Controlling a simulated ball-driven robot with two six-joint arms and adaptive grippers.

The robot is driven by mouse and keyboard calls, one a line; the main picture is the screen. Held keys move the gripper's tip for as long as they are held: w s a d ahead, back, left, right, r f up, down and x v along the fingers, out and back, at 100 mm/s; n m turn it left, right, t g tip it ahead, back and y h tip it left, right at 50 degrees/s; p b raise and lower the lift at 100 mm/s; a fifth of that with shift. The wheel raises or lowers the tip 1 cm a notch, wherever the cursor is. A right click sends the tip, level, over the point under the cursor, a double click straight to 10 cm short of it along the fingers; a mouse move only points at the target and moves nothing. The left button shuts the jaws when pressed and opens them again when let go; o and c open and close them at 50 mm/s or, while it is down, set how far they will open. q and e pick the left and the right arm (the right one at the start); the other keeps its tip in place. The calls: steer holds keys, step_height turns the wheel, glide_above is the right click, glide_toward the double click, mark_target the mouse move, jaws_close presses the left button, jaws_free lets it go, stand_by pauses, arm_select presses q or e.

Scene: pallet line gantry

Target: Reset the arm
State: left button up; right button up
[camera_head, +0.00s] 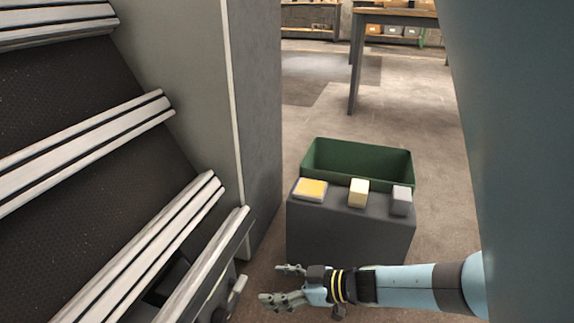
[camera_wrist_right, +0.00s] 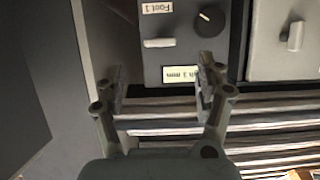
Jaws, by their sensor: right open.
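My right arm comes in from the right in the head view. My right gripper (camera_head: 283,284) is open and empty, pointing left towards the machine's lower front edge. In the right wrist view its two fingers (camera_wrist_right: 162,78) stand apart with nothing between them. Beyond the fingertips is a grey control panel (camera_wrist_right: 160,58) with a dark round knob (camera_wrist_right: 209,20), a pale lever (camera_wrist_right: 158,43) and small labels. I cannot tell from these views whether a finger touches the panel. My left gripper is in neither view.
The machine's slanted dark bed with pale rails (camera_head: 90,150) fills the left. A grey stand (camera_head: 350,228) carries a yellow-topped block (camera_head: 311,189), a cream block (camera_head: 358,193) and a grey block (camera_head: 402,201). A green bin (camera_head: 357,160) is behind it. Open floor (camera_head: 400,115) lies beyond.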

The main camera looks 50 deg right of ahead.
steer(key=shift+v, duration=1.25)
